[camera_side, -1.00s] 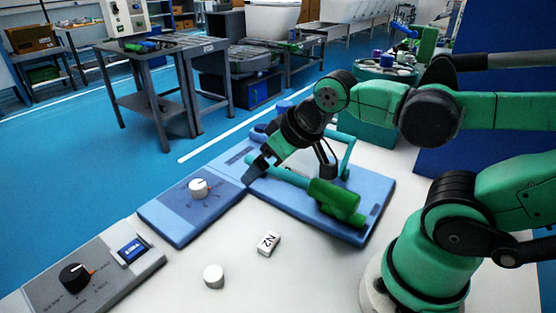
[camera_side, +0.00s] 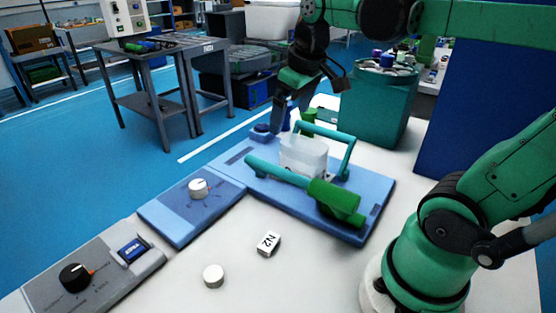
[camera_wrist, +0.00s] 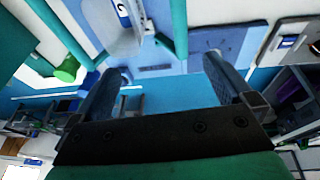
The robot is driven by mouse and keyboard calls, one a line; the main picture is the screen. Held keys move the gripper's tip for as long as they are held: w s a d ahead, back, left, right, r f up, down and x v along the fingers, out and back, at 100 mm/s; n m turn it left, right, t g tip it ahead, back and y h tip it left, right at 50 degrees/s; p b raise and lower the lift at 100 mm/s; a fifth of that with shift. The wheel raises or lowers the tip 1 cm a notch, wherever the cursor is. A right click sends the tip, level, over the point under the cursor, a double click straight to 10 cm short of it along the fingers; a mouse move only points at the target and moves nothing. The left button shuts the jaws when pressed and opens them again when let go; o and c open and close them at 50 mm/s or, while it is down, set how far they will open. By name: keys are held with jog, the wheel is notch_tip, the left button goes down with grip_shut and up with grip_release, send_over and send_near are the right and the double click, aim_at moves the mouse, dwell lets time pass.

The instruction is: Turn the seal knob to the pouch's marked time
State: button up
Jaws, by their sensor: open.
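A black knob (camera_side: 75,277) with an orange mark at its right sits on a grey box (camera_side: 110,288) with a small blue display (camera_side: 133,250). A white knob (camera_side: 198,187) sits on a blue panel (camera_side: 170,222). I cannot tell which is the seal knob. A translucent white pouch-like piece (camera_side: 303,157) stands upright in the teal-framed blue fixture (camera_side: 345,228); any marked time is unreadable. My gripper (camera_side: 286,130) is open above the fixture's back edge, apart from both knobs. Its fingers (camera_wrist: 162,75) show nothing between them in the wrist view.
A white block marked N2 (camera_side: 269,243) and a white cylinder (camera_side: 213,276) lie on the white tabletop (camera_side: 300,280). A teal handle and green cylinder (camera_side: 335,197) rise from the fixture. A teal bin (camera_side: 375,115) stands behind.

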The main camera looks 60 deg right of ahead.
aim_at(312, 158)
jog(key=d+g, duration=0.3)
jog(key=d, duration=0.4)
jog(key=shift+y, duration=0.5)
jog(key=f, duration=0.9)
jog(key=shift+s+d+f, duration=0.2)
jog(key=shift+s+f, duration=0.15)
jog(key=shift+f, duration=3.1)
jog(key=c, duration=1.1)
